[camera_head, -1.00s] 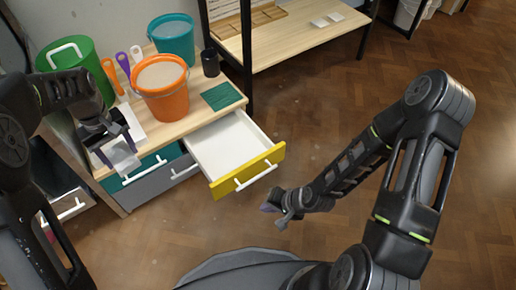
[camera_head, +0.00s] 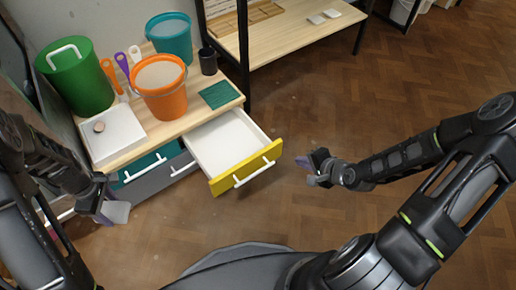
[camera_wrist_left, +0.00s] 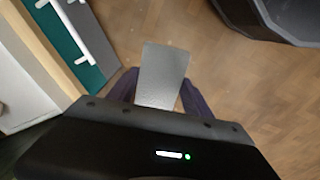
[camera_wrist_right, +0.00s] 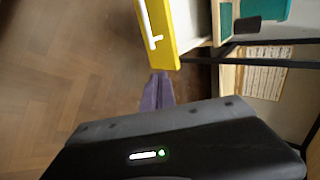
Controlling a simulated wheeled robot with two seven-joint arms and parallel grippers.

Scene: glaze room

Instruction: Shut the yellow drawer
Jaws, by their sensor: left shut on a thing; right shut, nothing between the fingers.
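The yellow drawer (camera_head: 247,166) is pulled out of the cabinet, and its white inside looks empty. Its yellow front with a white bar handle also shows in the right wrist view (camera_wrist_right: 168,45). My right gripper (camera_head: 318,174) is shut and empty, to the right of the drawer front and apart from it. Its purple fingers show closed in the right wrist view (camera_wrist_right: 157,92). My left gripper (camera_head: 107,212) is shut on a light grey flat piece (camera_wrist_left: 163,72), in front of the cabinet's left part, left of the yellow drawer.
The cabinet top holds a green bin (camera_head: 78,82), an orange bucket (camera_head: 160,100), a teal bucket (camera_head: 172,42), a dark cup (camera_head: 208,62), a green mat (camera_head: 219,94) and a white slab (camera_head: 112,138) with a small round thing. Teal and grey drawers look closed. Floor to the right is clear.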

